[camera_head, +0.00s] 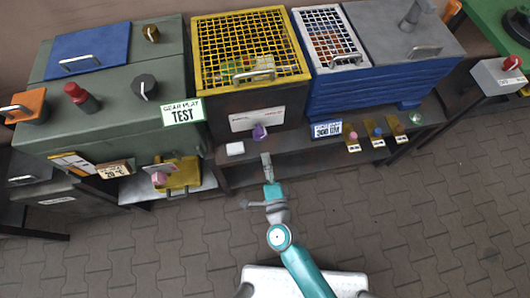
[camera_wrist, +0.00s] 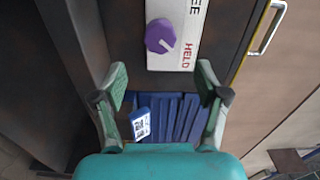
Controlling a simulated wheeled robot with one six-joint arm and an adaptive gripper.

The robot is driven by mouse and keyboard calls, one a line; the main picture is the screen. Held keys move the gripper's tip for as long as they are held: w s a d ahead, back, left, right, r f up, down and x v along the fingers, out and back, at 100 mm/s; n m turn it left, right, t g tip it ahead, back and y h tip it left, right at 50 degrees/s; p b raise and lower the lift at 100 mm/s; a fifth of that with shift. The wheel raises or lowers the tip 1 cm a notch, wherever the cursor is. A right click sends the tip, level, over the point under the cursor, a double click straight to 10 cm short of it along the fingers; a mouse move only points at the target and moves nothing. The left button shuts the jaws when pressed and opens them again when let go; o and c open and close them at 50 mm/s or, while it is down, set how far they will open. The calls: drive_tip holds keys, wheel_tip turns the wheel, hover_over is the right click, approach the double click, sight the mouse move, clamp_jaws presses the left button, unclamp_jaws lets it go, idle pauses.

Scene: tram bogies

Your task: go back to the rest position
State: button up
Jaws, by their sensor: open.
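My gripper (camera_wrist: 162,95) is open and empty, its two fingers spread apart in the wrist view. In the head view my gripper (camera_head: 267,160) is at the end of my teal arm, in front of the low shelf below the yellow-grid box. A purple knob (camera_wrist: 159,36) on a white panel with the word HELD lies ahead of the fingers, apart from them. The same purple knob (camera_head: 259,131) shows in the head view just above the gripper. Blue slats and a small blue-framed label (camera_wrist: 140,124) show between the fingers.
The yellow-grid box (camera_head: 205,97) stands behind my gripper, with a blue crate (camera_head: 345,90) to its right. A green cabinet (camera_head: 110,120) marked TEST is at left. A shelf edge (camera_head: 235,185) runs close to my gripper. The paved floor (camera_head: 420,230) is clear at lower right.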

drive_tip(key=shift+s+d, duration=0.1)
drive_tip(key=shift+s, duration=0.1)
idle(0.5)
drive_tip(key=s+d+r+n+h, duration=0.1)
drive_tip(key=s+d+r+n, duration=0.25)
drive_tip(key=s+d, duration=0.45)
drive_tip(key=s+d+r+n+h, duration=0.1)
drive_tip(key=s+d+r+n, duration=0.1)
drive_tip(key=s+d+n, duration=0.35)
drive_tip(key=s+d+r+n+g+h, duration=0.1)
drive_tip(key=s+d+r+n, duration=0.1)
drive_tip(key=s+r, duration=0.3)
drive_tip(key=s+d+r+n+g+h, duration=0.1)
drive_tip(key=s+d+r+n+h, duration=0.1)
drive_tip(key=s, duration=0.8)
wheel_tip(320, 180, up, 4)
drive_tip(key=d+n, duration=0.1)
drive_tip(key=d, duration=0.1)
drive_tip(key=shift+s+d+f+g, duration=0.2)
drive_tip(key=shift+s+d+g, duration=0.1)
drive_tip(key=shift+s+d, duration=0.1)
